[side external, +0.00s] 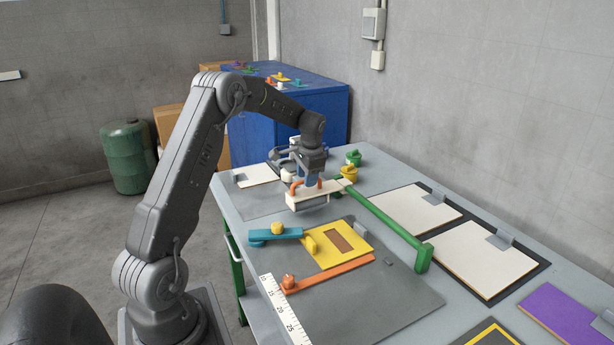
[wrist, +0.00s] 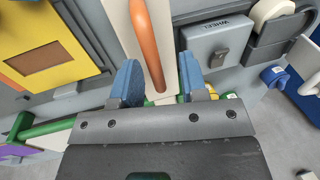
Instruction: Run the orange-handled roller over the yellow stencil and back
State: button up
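The yellow stencil (side external: 322,255), with a brown window, lies flat on a grey mat (side external: 390,305); it also shows at the upper left in the wrist view (wrist: 90,25). The orange-handled tool (side external: 308,201) has a cream block-shaped body; no roller shape can be made out. It is behind the stencil, and I cannot tell whether it touches the surface below. My gripper (side external: 311,182) is down at its handle. In the wrist view, the orange handle (wrist: 147,40) runs between the blue fingers (wrist: 160,85), with a gap beside it, so my gripper looks open.
A green rail (side external: 390,215) runs along the right of the stencil. A teal bar (side external: 275,236) lies left of it, an orange bar (side external: 335,273) and white ruler (side external: 285,312) in front. Cream boards (side external: 415,210) lie at right. A box marked WHEEL (wrist: 215,50) stands close to my gripper.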

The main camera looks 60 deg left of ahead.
notch_tip(320, 180, up, 14)
jog(key=d, duration=0.2)
jog(key=shift+d+f, duration=0.2)
jog(key=shift+d, duration=0.15)
jog(key=s+d+r+t, duration=0.1)
jog(key=s+d+r, duration=0.2)
jog(key=d, duration=0.6)
jog(key=s+d+r+t, duration=0.2)
jog(key=s+d+r, duration=0.15)
jog(key=d, duration=0.55)
jog(key=s+d+f+t+h, duration=0.1)
jog(key=s+d+f, duration=0.2)
jog(key=s+d, duration=0.4)
jog(key=s+d+f+t+h, duration=0.1)
jog(key=s+d+f, duration=0.2)
jog(key=s+d, duration=0.4)
jog(key=shift+s+d+t, duration=0.15)
jog(key=shift+s+t, duration=0.15)
jog(key=shift+s, duration=0.95)
